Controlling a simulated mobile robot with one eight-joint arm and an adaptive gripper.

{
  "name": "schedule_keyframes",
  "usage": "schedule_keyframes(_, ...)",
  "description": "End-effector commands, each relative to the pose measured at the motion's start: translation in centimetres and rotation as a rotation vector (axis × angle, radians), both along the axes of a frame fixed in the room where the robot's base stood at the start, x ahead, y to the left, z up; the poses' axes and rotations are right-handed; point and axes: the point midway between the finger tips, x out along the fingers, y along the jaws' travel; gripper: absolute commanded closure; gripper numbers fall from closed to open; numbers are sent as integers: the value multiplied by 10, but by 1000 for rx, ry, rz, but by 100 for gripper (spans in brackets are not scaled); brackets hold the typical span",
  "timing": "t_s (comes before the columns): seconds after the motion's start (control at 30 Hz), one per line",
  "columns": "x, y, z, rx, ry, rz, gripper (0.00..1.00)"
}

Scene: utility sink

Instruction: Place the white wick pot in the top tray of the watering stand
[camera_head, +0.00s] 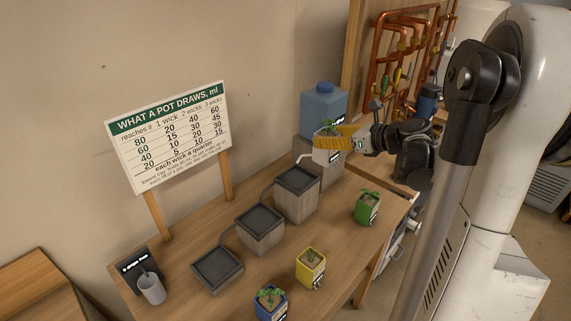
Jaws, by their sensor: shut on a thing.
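The white wick pot (324,156) with a small green plant is in my gripper (325,142), whose yellow fingers are shut on it. It is upright or nearly so, in front of the blue tank and just beyond the highest dark-topped tray. The watering stand rises in steps toward the back right: a low tray (218,267), a middle tray (261,217) and a top tray (297,180). All three trays look empty. The pot appears above and to the right of the top tray; I cannot tell its exact height or whether it touches anything.
A blue tank (323,103) stands on the tallest block behind. Green (367,210), yellow (310,270) and blue (271,305) pots stand along the table's front. A grey cup (152,289) is at left, below a chart sign (170,135). Copper pipes (385,50) run behind my arm.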

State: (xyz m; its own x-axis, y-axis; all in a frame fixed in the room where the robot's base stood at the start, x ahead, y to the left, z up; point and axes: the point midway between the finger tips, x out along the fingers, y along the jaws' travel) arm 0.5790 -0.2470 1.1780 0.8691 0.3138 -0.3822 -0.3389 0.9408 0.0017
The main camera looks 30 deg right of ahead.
Motion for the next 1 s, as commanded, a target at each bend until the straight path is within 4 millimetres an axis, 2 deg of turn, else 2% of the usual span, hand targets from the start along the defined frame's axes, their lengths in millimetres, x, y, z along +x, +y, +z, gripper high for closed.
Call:
schedule_keyframes(0.03,9,12,-12,0,0,6,86)
schedule_keyframes(0.1,21,26,-23,0,0,7,86)
schedule_keyframes(0.33,49,59,-48,1,0,4,86)
schedule_keyframes(0.53,55,64,-56,0,0,1,86)
schedule_keyframes(0.77,54,64,-91,1,-1,1,86)
schedule_keyframes(1.0,54,64,-91,1,-1,1,86)
